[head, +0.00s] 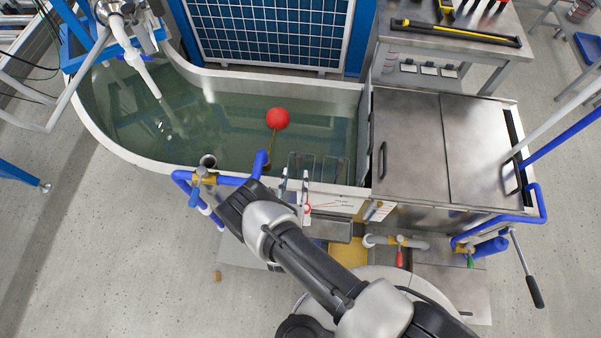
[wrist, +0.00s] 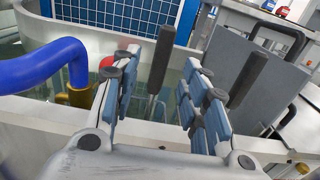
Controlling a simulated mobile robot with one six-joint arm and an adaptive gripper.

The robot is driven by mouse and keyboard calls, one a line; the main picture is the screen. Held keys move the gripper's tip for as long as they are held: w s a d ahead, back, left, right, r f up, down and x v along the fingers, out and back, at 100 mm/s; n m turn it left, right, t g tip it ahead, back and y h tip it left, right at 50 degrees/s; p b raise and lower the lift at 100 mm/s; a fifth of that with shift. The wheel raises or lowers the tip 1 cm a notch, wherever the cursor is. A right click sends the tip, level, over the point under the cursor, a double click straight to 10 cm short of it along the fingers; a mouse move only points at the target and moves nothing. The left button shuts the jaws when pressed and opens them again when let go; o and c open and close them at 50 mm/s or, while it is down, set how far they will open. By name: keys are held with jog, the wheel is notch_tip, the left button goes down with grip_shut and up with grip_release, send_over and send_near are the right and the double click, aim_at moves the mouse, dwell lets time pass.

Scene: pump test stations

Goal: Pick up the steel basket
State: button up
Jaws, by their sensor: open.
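My gripper (head: 295,183) is at the near wall of the water tank, partly hidden by my own arm in the head view. In the wrist view, my gripper (wrist: 160,62) is open, its two fingers apart and pointing toward the tank. A dark upright handle (wrist: 158,75) shows between the fingers, and a second dark handle (wrist: 248,78) stands to the right. I see no clear grip on either. A grey panelled shape (head: 320,168) inside the tank by the near wall may be the steel basket; its full outline is not clear.
The tank rim (head: 140,160) curves around the water. A red float ball (head: 277,118) lies in the water. A blue pipe (wrist: 40,72) is close left of my gripper. A steel cover (head: 420,140) with handles is at the right.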

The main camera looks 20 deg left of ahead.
aim_at(298, 164)
jog(key=x, duration=0.2)
jog(key=shift+w+a, duration=0.1)
jog(key=shift+w, duration=0.15)
jog(key=b+x, duration=0.1)
jog(key=x, duration=0.1)
jog(key=b+x, duration=0.1)
jog(key=x, duration=0.2)
jog(key=shift+f, duration=0.25)
grip_shut()
dwell(0.5)
